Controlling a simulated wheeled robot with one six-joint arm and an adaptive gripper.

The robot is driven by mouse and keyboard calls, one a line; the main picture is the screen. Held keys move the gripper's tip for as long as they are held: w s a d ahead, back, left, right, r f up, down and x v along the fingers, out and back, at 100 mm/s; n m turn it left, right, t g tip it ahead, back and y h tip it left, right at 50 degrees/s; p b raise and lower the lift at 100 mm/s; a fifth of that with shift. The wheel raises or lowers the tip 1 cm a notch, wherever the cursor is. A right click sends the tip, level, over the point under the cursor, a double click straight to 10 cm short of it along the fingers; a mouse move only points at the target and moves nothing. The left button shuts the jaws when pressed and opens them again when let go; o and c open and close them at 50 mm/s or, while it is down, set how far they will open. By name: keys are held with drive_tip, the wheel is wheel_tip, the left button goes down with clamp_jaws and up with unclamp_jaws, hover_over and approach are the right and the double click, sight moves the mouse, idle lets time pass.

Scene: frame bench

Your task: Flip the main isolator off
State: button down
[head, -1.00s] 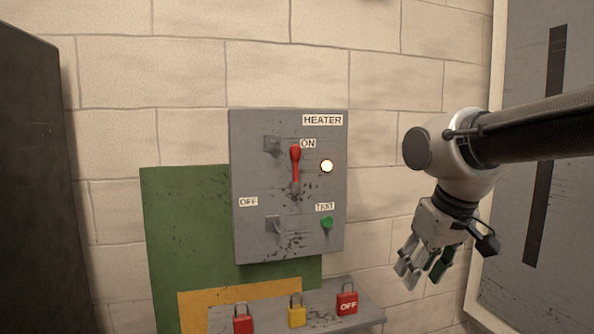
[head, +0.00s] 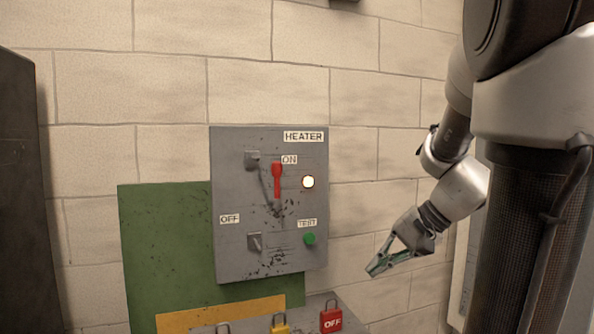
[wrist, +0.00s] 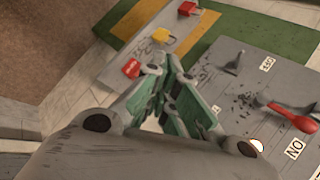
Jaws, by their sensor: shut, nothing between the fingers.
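The main isolator is a red-handled lever (head: 277,176) on a grey panel (head: 228,262) labelled HEATER. The lever points up beside the ON label (head: 289,160). The OFF label (head: 229,219) is lower left. A round lamp (head: 308,182) right of the lever is lit. My gripper (head: 372,271) is right of the panel's lower part, apart from it, shut and empty. In the wrist view my gripper (wrist: 172,62) has its green-padded fingers together, and the red lever (wrist: 292,117) lies to their right, not touched.
A green TEST button (head: 309,239) and two grey brackets are on the panel. Below is a shelf with red and yellow padlocks (head: 331,320). A green board (head: 160,250) is behind the panel. A dark cabinet (head: 25,200) stands at left. Wall space right of the panel is free.

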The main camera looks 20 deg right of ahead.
sight(277, 183)
drive_tip(key=w+r+m+t+y, duration=0.1)
drive_tip(key=w+r+t+y, duration=0.3)
drive_tip(key=w+r+t, duration=0.5)
drive_tip(key=w+r, duration=0.5)
drive_tip(key=r, duration=0.4)
drive_tip(key=shift+a, duration=0.15)
drive_tip(key=shift+w, duration=0.1)
drive_tip(key=x, duration=0.4)
drive_tip(key=s+a+x, duration=0.1)
drive_tip(key=x, duration=0.3)
drive_tip(key=a+x, duration=0.1)
drive_tip(key=x, duration=0.3)
drive_tip(key=shift+a, duration=0.45)
